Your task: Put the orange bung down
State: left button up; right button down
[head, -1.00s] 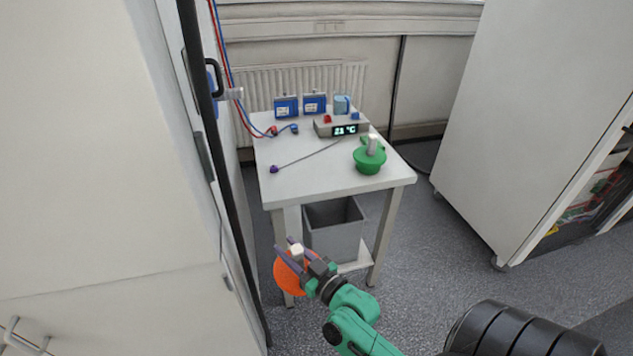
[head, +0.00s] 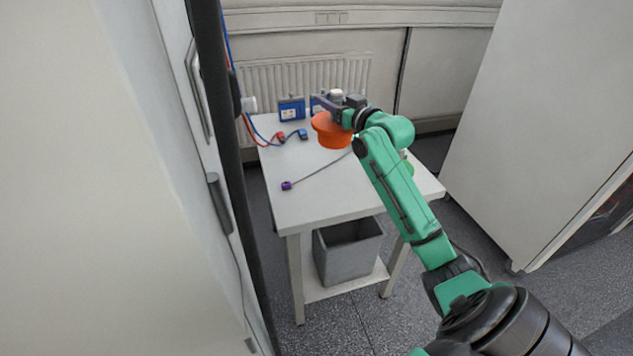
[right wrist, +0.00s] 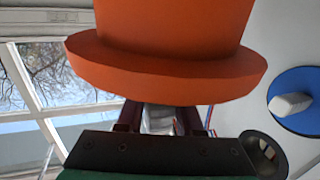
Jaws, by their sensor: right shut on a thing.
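The orange bung (head: 331,133) is held over the back part of the white table (head: 312,205), its wide orange body hanging below the jaws. My right gripper (head: 338,103) is shut on the bung's pale knob. In the right wrist view the orange bung (right wrist: 165,62) fills the top middle, with the pale knob between the fingers (right wrist: 160,120). I see no contact between bung and table; the exact gap cannot be told. My left gripper is not in view.
A blue box (head: 291,110) stands at the table's back, with red and blue leads beside it. A probe with a purple end (head: 287,185) lies across the top.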

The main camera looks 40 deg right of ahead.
aim_at(333, 127)
jog(key=shift+w+d+f, duration=0.25)
jog(key=shift+w+f, duration=0.15)
jog(key=shift+w, duration=0.05)
jog(key=shift+s+a+f, duration=0.1)
jog(key=shift+s+f, duration=0.3)
jog(key=shift+f, duration=0.3)
jog(key=f, duration=0.1)
jog(key=s+f, duration=0.1)
jog(key=f, duration=0.1)
jog(key=s+f, duration=0.1)
jog(key=shift+s+a+f+p, duration=0.15)
jog(key=shift+s+p, duration=0.1)
jog(key=shift+p, duration=0.1)
notch_tip(333, 127, down, 3)
jog(key=shift+r, duration=0.1)
pick_arm(q)
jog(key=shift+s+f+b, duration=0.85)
jog(key=shift+b, duration=0.4)
pick_arm(e)
notch_tip(333, 127, down, 10)
jog(key=w, duration=0.1)
jog(key=shift+r, duration=0.2)
jog(key=c, duration=0.6)
grip_release()
